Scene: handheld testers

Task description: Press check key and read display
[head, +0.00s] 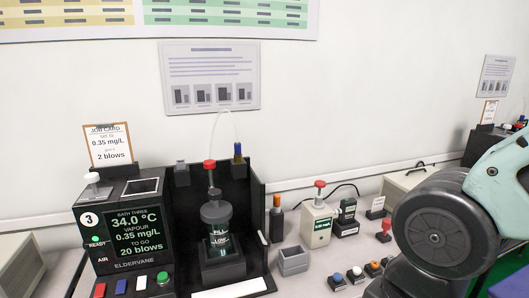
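A black bath unit marked 3 and ELDERVANE stands at the lower left. Its lit display (137,233) reads BATH THREE, 34.0 °C, VAPOUR 0.35 mg/L, TO GO 20 blows. A green READY lamp (95,239) glows beside the display. I cannot tell which is the check key. My arm shows at the right edge; my gripper is out of view.
A job card (108,146) reads 0.35 mg/L and 2 blows. A capped dark jar (217,226) stands in the black bay beside the display. A grey open box (293,260), a handheld tester (317,226) with a red top and several coloured knobs stand to the right.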

